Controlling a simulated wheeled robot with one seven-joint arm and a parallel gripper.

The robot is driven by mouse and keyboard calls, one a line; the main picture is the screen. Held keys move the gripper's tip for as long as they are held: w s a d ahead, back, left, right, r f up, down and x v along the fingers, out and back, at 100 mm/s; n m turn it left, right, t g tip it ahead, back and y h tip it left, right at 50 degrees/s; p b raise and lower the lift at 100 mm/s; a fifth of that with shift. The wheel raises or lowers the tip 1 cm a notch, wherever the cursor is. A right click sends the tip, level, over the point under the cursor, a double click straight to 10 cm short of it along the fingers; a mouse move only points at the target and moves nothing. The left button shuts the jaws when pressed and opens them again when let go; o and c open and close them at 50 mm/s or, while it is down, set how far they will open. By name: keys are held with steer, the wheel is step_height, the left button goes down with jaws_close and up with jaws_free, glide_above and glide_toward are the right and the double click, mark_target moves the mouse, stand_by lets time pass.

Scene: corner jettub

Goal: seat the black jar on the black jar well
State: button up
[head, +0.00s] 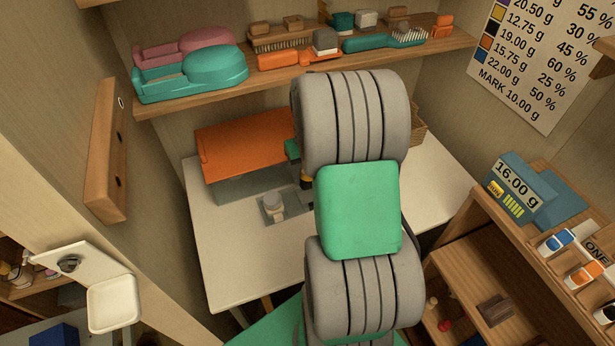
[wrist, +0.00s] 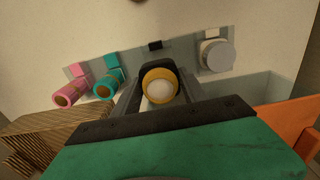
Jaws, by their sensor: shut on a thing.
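My gripper (wrist: 160,95) is shut on the black jar (wrist: 174,70), which sits between the dark fingers. Its near end shows a yellow ring with a pale centre. Beyond it, a small black tab (wrist: 155,45) stands on a grey plate (wrist: 138,54), seemingly the black jar well. The well's middle is hidden behind the jar, so I cannot tell whether they touch. In the head view my arm hides most of the gripper; only a dark and yellow bit shows beside it.
In the wrist view, a pink jar (wrist: 70,95) and a teal jar (wrist: 105,88) stand left, and a white-grey jar (wrist: 217,56) right. An orange-lidded bin (head: 245,145) stands at the back of the white table (head: 235,260). A shelf (head: 290,75) hangs above.

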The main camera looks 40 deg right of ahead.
steer(key=shift+r, duration=0.1)
steer(key=shift+f+b, duration=2.05)
steer(key=shift+f, duration=1.6)
steer(key=shift+s+a+f, duration=0.15)
steer(key=shift+s+f, duration=0.1)
steer(key=shift+s, duration=0.05)
steer(key=shift+s+f, duration=0.15)
steer(key=shift+f, duration=0.05)
steer(key=o, duration=1.4)
steer(key=shift+o, duration=0.7)
steer(key=shift+r, duration=0.25)
steer(key=shift+o, duration=0.4)
steer(key=r, duration=0.8)
steer(key=shift+w+r, duration=0.3)
steer(key=shift+r, duration=0.05)
